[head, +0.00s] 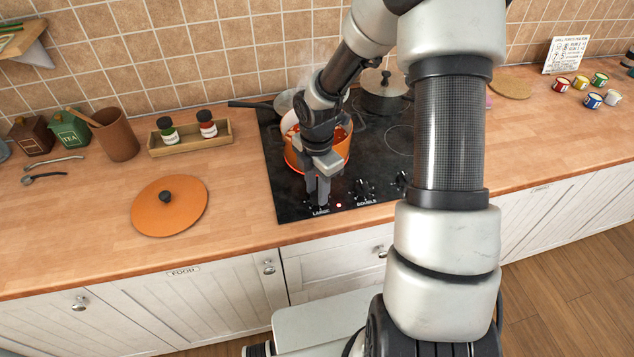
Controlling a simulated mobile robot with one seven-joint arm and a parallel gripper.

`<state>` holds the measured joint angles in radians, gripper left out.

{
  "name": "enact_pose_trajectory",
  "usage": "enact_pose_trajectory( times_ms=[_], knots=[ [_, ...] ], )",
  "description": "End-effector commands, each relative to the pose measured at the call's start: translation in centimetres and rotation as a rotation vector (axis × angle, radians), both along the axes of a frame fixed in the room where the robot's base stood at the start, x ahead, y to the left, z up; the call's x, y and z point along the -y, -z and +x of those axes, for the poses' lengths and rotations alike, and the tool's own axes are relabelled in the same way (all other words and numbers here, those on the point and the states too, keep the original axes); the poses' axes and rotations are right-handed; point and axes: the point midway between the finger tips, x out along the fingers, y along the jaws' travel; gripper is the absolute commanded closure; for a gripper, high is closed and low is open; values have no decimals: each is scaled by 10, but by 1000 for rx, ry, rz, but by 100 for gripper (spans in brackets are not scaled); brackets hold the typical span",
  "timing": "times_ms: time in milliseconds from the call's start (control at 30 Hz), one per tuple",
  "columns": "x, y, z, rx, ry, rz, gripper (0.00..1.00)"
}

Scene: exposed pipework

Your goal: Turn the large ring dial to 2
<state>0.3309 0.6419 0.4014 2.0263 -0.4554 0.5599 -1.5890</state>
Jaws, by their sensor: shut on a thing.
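My gripper (318,198) points down at the front edge of the black hob (290,206). It is shut on the large ring dial, just behind the printed word LARGE (320,211). The fingers hide most of the dial, so I cannot read its setting. A small red light (339,205) is lit to its right. Behind my gripper an orange pot (342,157) stands on a ring that glows red at its base. My wrist covers part of the pot.
The double dial (362,189) and another dial (402,180) are close on the right. A grey lidded pot (385,98) and a pan with a dark handle (250,104) stand behind. An orange lid (168,205) lies on the counter at left. A spice tray (190,142) is behind it.

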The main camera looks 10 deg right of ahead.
Motion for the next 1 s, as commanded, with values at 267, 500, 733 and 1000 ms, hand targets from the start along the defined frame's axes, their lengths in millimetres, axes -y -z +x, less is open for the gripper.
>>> enact_pose_trajectory(
  times_ms=[267,500,733,1000],
  knots=[
    [1,-2,0,0,-169,0,93],
    [0,-1,1,1,-246,0,93],
    [0,-1,1,2,-265,0,93],
    [0,0,1,3,-265,-1,93]
  ],
)
